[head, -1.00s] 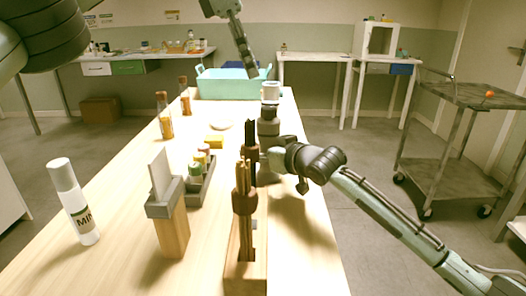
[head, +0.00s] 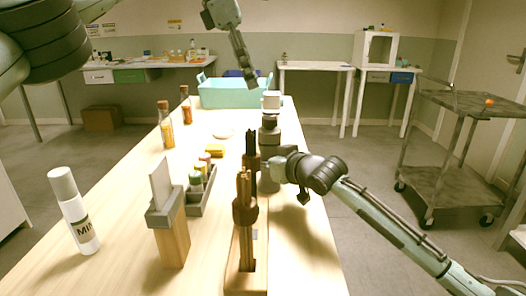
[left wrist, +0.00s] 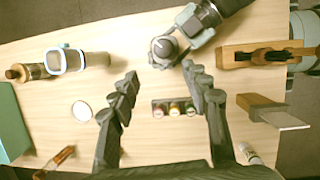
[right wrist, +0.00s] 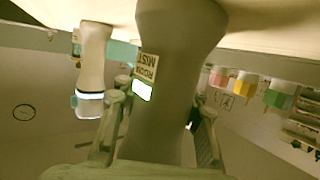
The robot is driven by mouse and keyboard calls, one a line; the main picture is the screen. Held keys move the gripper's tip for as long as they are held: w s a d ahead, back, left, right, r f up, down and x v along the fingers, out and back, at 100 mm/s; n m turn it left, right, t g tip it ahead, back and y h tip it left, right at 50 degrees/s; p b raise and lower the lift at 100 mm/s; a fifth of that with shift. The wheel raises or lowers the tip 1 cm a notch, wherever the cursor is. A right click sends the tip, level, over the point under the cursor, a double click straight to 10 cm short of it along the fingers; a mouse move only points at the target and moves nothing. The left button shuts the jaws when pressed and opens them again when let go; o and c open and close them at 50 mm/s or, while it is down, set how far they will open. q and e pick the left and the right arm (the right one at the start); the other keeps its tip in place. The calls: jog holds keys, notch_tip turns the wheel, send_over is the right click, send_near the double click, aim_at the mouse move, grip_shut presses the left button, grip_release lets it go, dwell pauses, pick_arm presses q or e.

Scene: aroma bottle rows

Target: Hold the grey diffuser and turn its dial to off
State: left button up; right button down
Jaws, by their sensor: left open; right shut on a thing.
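The grey diffuser (head: 269,136) stands upright near the table's right edge. Its dark round top (left wrist: 163,47) shows in the left wrist view; I cannot read the dial's setting. In the right wrist view the diffuser (right wrist: 165,40) carries a "ROOM MIST" label and a lit panel. My right gripper (right wrist: 163,105) is shut around its body from the right side. My left gripper (head: 250,84) is open and empty, above the far part of the table. In the left wrist view, the diffuser's top is beyond the left gripper's fingertips (left wrist: 160,80).
A pale vessel (head: 271,99) with a blue-white ring stands behind the diffuser. A teal bin (head: 235,95) is at the far end. A wooden stick holder (head: 245,265), a wooden block (head: 172,235), a vial rack (head: 203,190) and a white bottle (head: 75,215) stand nearer.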

pick_arm(q)
jog(key=w+a+f+m+t+y, duration=0.25)
jog(key=w+a+m+t, duration=0.55)
jog(key=w+a+t, duration=0.7)
jog(key=m+g+h, duration=0.9)
jog(key=m+h, duration=0.6)
jog(key=m, duration=0.9)
send_near(269, 117)
jog(key=x, duration=0.5)
jog(key=f+x, duration=0.1)
jog(key=x, duration=0.2)
jog(key=shift+d, duration=0.25)
jog(key=shift+x, duration=0.85)
